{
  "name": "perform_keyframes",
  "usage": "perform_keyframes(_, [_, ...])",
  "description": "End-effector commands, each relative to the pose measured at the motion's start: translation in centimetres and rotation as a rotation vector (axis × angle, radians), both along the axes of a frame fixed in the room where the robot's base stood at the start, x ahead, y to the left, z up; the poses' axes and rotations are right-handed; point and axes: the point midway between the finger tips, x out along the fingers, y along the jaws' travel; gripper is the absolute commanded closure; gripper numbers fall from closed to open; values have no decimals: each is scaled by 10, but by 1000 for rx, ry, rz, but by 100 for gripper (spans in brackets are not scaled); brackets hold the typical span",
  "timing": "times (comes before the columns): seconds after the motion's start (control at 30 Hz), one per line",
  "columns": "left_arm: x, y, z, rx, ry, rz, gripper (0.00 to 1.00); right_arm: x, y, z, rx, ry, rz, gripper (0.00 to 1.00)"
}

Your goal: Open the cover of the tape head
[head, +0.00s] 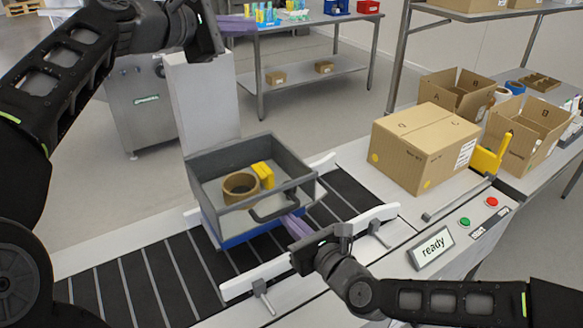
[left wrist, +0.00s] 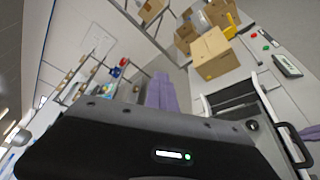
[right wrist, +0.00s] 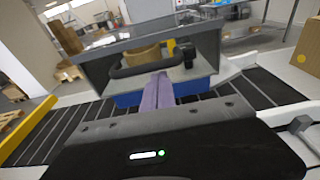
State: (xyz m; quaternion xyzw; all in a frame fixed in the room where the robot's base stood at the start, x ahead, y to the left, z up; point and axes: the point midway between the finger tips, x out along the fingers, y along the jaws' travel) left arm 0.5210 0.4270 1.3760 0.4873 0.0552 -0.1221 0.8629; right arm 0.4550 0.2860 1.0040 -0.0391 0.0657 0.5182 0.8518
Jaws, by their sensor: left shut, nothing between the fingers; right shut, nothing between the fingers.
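The tape head is a grey box-shaped housing (head: 208,160) above the conveyor. A brown tape roll (head: 241,187) and a yellow part (head: 263,174) show inside it. A dark handle (head: 280,212) is on its front side; it also shows in the right wrist view (right wrist: 135,71). I cannot tell the cover's edges from the housing. My right gripper (head: 292,223) is shut and empty, its purple fingers close to the handle; I cannot tell whether they touch. My left gripper (head: 235,25) is shut and empty, raised well behind the housing in the head view.
A closed carton (head: 425,146) stands right of the conveyor (head: 160,282), with open cartons (head: 527,127) beyond. White guide rails (head: 307,252) flank the belt. A panel with a "ready" display (head: 432,247) and red and green buttons is at right. A table (head: 315,20) stands at the back.

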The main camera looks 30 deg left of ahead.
Motion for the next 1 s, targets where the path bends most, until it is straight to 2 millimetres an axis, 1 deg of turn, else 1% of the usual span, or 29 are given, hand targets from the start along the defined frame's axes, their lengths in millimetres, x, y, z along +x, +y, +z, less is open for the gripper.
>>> perform_keyframes(0.1, [0,0,0,0,0,0,100,-1,-1,3,0,1,0,100])
perform_keyframes(0.37, [0,0,0,0,0,0,100,-1,-1,4,0,1,0,100])
perform_keyframes(0.53, [0,0,0,0,0,0,100,-1,-3,19,3,1,-1,100])
perform_keyframes(0.6, [0,0,0,0,0,0,100,-2,-3,22,1,0,0,100])
perform_keyframes(0.83, [0,0,0,0,0,0,100,-2,-3,21,1,0,1,100])
perform_keyframes(1.0, [0,0,0,0,0,0,86,-2,-3,21,1,0,0,100])
